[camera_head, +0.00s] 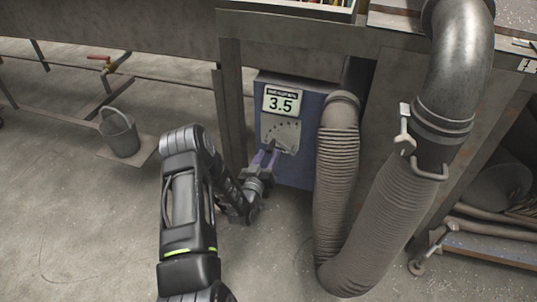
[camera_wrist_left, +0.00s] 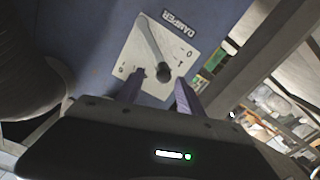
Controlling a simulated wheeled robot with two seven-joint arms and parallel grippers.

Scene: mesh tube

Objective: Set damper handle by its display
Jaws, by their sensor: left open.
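The blue damper box (camera_head: 307,104) stands under the bench, and its display (camera_head: 284,102) reads 3.5. Below the display is a pale scale plate (camera_head: 282,134), which fills the middle of the left wrist view (camera_wrist_left: 184,50) beside a DAMPER label (camera_wrist_left: 180,23). The grey damper handle (camera_wrist_left: 151,42) slants across the plate and has a dark round end. My left gripper (camera_head: 266,158) is open at the plate's lower part. In the left wrist view its fingertips (camera_wrist_left: 160,82) lie on either side of the handle's dark end; I cannot tell if they touch it. My right gripper is out of view.
A ribbed hose (camera_head: 337,170) stands just right of the box and bends up to a metal duct (camera_head: 459,62). A bench leg (camera_head: 233,105) is close on the left. A bucket (camera_head: 120,133) stands farther left.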

